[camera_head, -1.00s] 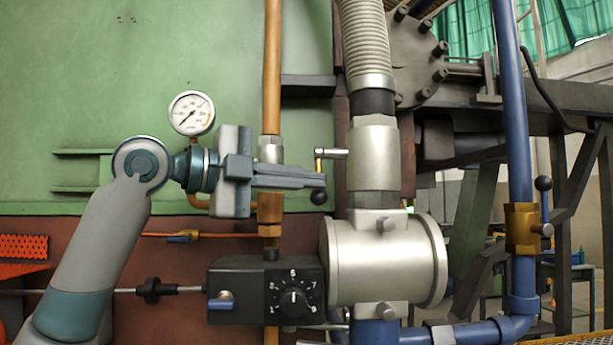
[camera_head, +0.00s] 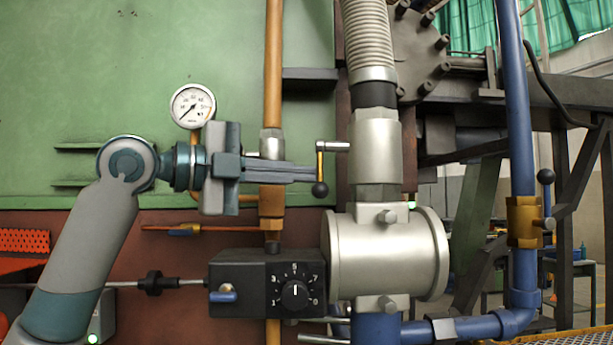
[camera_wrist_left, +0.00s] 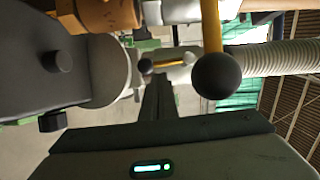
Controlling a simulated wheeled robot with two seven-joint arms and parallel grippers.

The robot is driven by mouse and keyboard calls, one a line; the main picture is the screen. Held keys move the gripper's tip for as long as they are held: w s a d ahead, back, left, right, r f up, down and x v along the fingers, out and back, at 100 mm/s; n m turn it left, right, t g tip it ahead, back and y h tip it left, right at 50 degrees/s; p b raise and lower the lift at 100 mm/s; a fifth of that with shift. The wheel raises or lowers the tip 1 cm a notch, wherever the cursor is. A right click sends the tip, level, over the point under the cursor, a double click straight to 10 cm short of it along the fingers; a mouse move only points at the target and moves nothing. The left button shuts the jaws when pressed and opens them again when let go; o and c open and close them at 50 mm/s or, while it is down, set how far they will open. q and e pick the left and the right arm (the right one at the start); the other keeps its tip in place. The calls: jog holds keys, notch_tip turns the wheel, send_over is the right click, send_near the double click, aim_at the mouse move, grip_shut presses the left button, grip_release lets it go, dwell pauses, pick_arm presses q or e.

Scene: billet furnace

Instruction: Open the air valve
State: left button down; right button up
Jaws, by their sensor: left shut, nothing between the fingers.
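A lever with a yellow stem and black ball knob (camera_head: 320,189) hangs straight down from a short silver stub on the silver vertical pipe fitting (camera_head: 376,150). My left gripper (camera_head: 314,174) points right, shut and empty, its tips just left of the stem and slightly above the ball; contact cannot be told. In the left wrist view, the shut fingers (camera_wrist_left: 157,88) point away and the ball (camera_wrist_left: 215,75) looms large just right of them. A second black-ball lever stands upright by the brass valve (camera_head: 524,222) on the blue pipe. Neither lever is labelled as the air valve. My right gripper is out of view.
The copper pipe (camera_head: 273,70) runs behind my left fingers. A pressure gauge (camera_head: 193,107) sits above my wrist. Below are a black box with a numbered dial (camera_head: 294,296) and a big silver cylinder (camera_head: 380,252). The green panel at upper left is open space.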

pick_arm(q)
jog(key=b+v, duration=0.1)
jog(key=v, duration=1.4)
jog(key=shift+s+a+b, duration=0.25)
jog(key=shift+b, duration=0.1)
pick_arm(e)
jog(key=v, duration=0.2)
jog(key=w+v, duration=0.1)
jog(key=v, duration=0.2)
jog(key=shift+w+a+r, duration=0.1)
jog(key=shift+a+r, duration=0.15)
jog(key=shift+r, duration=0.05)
